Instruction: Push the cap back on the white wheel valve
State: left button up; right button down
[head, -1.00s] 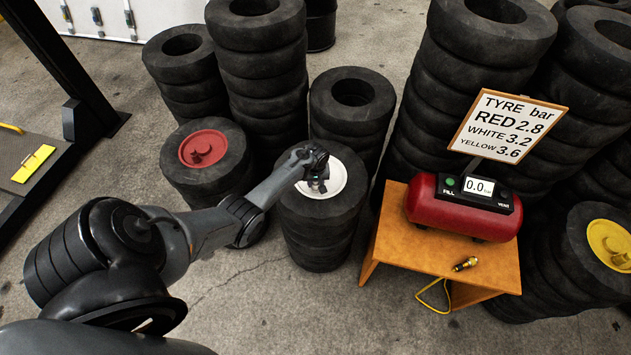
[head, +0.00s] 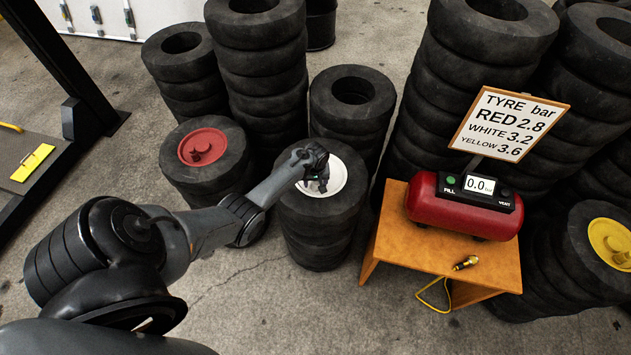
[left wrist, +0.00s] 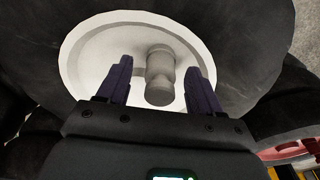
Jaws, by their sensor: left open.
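The white wheel (head: 338,176) lies on top of a tyre stack in the middle of the head view. In the left wrist view, its white disc (left wrist: 88,58) fills the upper middle. A grey valve piece (left wrist: 160,78) stands out from the disc, with a narrower neck and a thicker rounded end. I cannot tell cap from stem there. My left gripper (head: 321,187) is over the white wheel. In the left wrist view, the open gripper (left wrist: 160,82) has one dark finger on each side of the grey piece, with gaps between. My right gripper is out of view.
A red wheel (head: 203,147) lies left, a yellow wheel (head: 611,243) far right. An orange table (head: 405,246) holds a red compressor (head: 455,210) reading 0.0 and a brass fitting (head: 466,262). A pressure sign (head: 508,124) stands behind. Tyre stacks crowd the back.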

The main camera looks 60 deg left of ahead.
pick_arm(q)
jog(key=shift+r, duration=0.1)
jog(key=r+p, duration=0.1)
jog(key=r, duration=0.2)
jog(key=r+p, duration=0.1)
jog(key=r, duration=0.2)
jog(key=d+r+p, duration=0.1)
jog(key=r, duration=0.2)
jog(key=shift+s, duration=0.2)
jog(key=shift+d+r, duration=0.1)
jog(key=shift+r, duration=0.7)
